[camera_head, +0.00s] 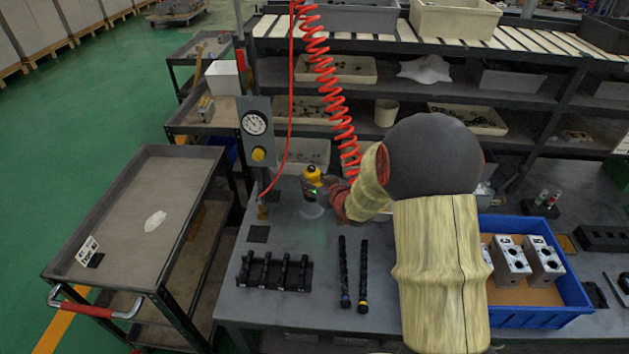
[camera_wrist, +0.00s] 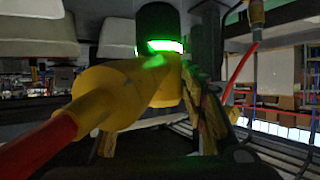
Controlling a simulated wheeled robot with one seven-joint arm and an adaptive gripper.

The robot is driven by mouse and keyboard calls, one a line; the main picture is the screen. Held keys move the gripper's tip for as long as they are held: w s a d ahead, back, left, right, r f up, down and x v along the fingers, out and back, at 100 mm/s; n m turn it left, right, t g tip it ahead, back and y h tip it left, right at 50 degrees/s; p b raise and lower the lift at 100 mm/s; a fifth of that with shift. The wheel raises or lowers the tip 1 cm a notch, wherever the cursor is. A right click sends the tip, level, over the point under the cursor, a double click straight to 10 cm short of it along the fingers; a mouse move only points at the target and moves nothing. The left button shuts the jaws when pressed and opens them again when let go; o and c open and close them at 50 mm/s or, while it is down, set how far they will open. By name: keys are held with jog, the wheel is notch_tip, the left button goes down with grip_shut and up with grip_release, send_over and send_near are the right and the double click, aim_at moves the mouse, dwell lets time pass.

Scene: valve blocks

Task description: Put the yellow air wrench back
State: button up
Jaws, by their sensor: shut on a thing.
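The yellow air wrench (camera_head: 313,175) is at the far left part of the grey workbench (camera_head: 300,328), near the gauge post, with its yellow end up. My gripper (camera_head: 321,191) is shut on it. In the wrist view the wrench's yellow body (camera_wrist: 125,90) fills the left and middle, with a glowing green ring at its dark end and a red hose at lower left. A gripper finger (camera_wrist: 207,115) shows right of the body; the other is mostly hidden. A pale round patch (camera_head: 312,211) lies below the wrench; I cannot tell whether they touch.
A post carries a gauge (camera_head: 255,123). A red coiled hose (camera_head: 328,80) hangs above the bench. A black rack (camera_head: 272,272) and two dark rods (camera_head: 362,275) lie in front. A blue tray (camera_head: 527,317) holds metal blocks at right. A grey cart (camera_head: 130,215) stands left.

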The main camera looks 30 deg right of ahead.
jog(key=shift+w+f, duration=0.1)
dwell(0.3)
jog(key=o, duration=1.6)
jog(key=shift+f, duration=0.1)
jog(key=shift+s+f, duration=0.2)
jog(key=shift+f, duration=0.1)
jog(key=shift+s+r, duration=0.25)
jog(key=v, duration=1.1)
jog(key=shift+r, duration=0.2)
jog(key=shift+s, duration=0.15)
